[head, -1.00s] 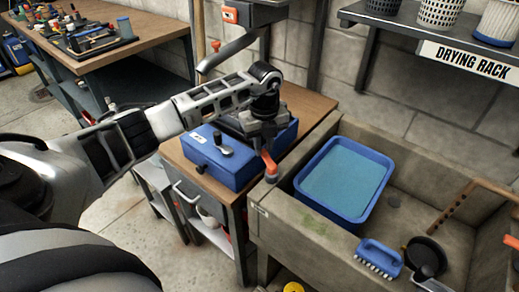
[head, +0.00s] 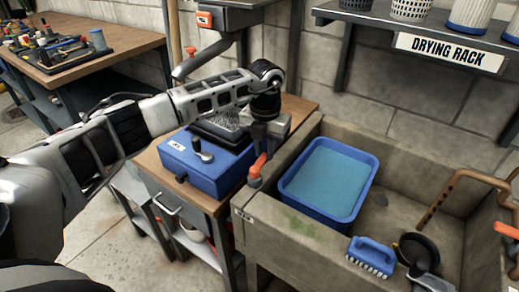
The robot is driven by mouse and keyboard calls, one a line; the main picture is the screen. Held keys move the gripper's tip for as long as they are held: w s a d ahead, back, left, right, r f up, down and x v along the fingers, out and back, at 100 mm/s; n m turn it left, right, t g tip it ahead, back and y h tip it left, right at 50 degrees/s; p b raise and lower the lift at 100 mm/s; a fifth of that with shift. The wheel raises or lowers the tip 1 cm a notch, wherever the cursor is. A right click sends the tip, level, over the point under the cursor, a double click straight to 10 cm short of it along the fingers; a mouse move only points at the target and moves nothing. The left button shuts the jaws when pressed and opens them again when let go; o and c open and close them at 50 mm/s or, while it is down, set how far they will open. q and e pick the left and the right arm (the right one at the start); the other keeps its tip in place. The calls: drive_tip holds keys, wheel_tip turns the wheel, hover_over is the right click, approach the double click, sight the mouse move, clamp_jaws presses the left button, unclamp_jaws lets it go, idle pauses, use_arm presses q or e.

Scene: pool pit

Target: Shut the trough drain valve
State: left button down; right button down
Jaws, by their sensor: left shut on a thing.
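The drain valve has an orange-red lever (head: 257,165) on a grey base at the left rim of the concrete trough (head: 300,240). The lever leans up and to the right from its base. My left gripper (head: 264,148) comes down from above and is shut on the upper end of the lever, hiding that end.
A blue basin of water (head: 328,180), a blue brush (head: 371,255) and a black round pan-like thing (head: 418,250) are in the trough. A blue box (head: 207,160) stands on the wooden bench just left. The drying rack (head: 450,55) is above right.

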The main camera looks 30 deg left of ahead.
use_arm(q)
drive_tip(key=shift+d+m, duration=0.3)
drive_tip(key=shift+m, duration=0.3)
drive_tip(key=shift+d+m, duration=0.2)
drive_tip(key=shift+m, duration=0.2)
drive_tip(key=c, duration=1.3)
unclamp_jaws()
